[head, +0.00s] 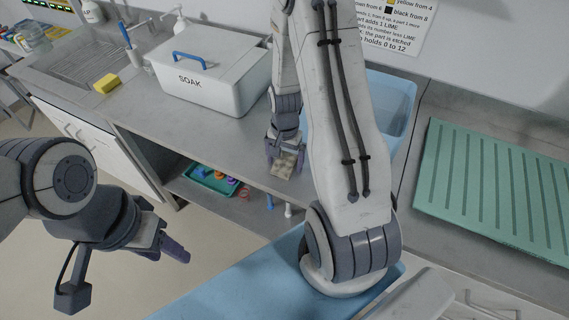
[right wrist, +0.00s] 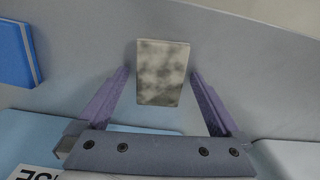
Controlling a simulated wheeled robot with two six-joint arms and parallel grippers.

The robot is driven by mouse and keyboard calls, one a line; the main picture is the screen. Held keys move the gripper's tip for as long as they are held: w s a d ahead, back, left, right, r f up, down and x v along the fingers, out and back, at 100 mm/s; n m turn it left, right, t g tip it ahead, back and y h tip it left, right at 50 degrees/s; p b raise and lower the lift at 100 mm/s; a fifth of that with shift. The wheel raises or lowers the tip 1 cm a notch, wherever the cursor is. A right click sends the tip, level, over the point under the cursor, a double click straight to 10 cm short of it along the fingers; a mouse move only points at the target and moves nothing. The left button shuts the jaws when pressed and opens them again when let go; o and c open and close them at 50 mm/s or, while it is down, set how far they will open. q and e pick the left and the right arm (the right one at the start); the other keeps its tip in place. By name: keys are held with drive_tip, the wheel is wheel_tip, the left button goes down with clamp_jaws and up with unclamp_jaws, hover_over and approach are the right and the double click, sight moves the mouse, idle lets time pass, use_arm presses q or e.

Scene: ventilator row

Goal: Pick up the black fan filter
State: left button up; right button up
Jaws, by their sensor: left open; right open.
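A flat rectangular pad (right wrist: 163,72), mottled grey and beige, lies on the grey counter in the right wrist view. It looks like a filter, but I see no clearly black one. My right gripper (right wrist: 160,88) is open, with one finger on each side of the pad and a gap to each. In the head view the pad (head: 285,165) shows at the counter's front edge, under my right gripper (head: 286,152). My left gripper (head: 172,246) is off to the left over the floor, away from the pad; the head view shows it from the side.
A white SOAK box (head: 207,101) with a blue handle stands behind on the counter. A yellow sponge (head: 106,83) lies left of it. A blue tub (head: 402,100) is partly hidden by my right arm. A green ribbed mat (head: 490,185) lies right. A green tray (head: 203,183) sits below.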

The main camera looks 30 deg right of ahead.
drive_tip(key=c, duration=1.3)
